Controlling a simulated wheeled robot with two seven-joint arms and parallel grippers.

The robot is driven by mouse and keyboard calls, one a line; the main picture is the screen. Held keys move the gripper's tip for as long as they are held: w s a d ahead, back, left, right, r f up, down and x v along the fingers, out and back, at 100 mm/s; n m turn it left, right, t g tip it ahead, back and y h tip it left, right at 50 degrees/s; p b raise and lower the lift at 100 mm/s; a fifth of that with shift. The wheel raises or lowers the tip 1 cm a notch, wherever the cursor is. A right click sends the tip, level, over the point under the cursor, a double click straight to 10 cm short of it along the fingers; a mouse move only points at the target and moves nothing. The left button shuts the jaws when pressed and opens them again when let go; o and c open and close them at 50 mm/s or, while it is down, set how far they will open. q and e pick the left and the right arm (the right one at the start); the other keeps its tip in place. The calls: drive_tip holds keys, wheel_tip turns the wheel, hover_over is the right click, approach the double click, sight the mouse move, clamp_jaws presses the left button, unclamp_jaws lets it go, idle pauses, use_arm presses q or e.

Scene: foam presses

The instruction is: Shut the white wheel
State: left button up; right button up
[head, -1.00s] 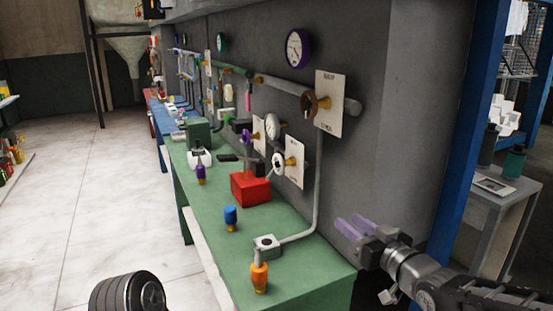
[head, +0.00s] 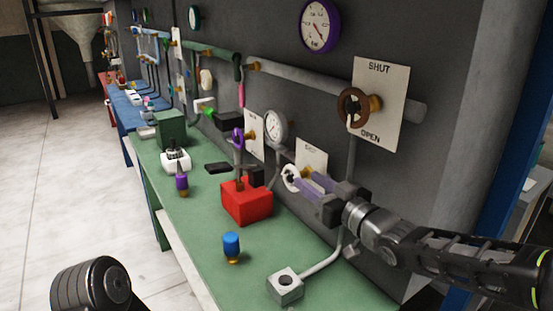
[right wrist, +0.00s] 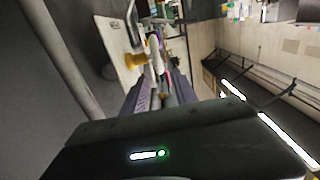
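The white wheel (head: 289,179) is on a brass stem in front of a white plate (head: 312,154) on the grey wall, low above the green bench. The plate's lettering is mostly hidden. My right gripper (head: 304,182) has its two purple fingers apart, pointing at the wheel, with the tips close to its right side. In the right wrist view the wheel (right wrist: 155,52) shows beyond the fingers (right wrist: 155,92), edge-on, with nothing between them. I cannot tell whether a fingertip touches it. My left gripper is out of view.
A brown wheel (head: 352,106) with a SHUT/OPEN plate is above my right gripper. A purple wheel (head: 238,139) and a gauge (head: 275,126) are to the left. A red box (head: 246,201), a blue-topped bottle (head: 232,247) and a grey block (head: 285,285) stand on the green bench (head: 200,222).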

sight(298, 173)
drive_tip(key=shift+w, duration=0.1)
drive_tip(key=shift+r, duration=0.1)
drive_tip(key=shift+p+x, duration=0.45)
drive_tip(key=shift+x, duration=3.35)
clamp_jaws()
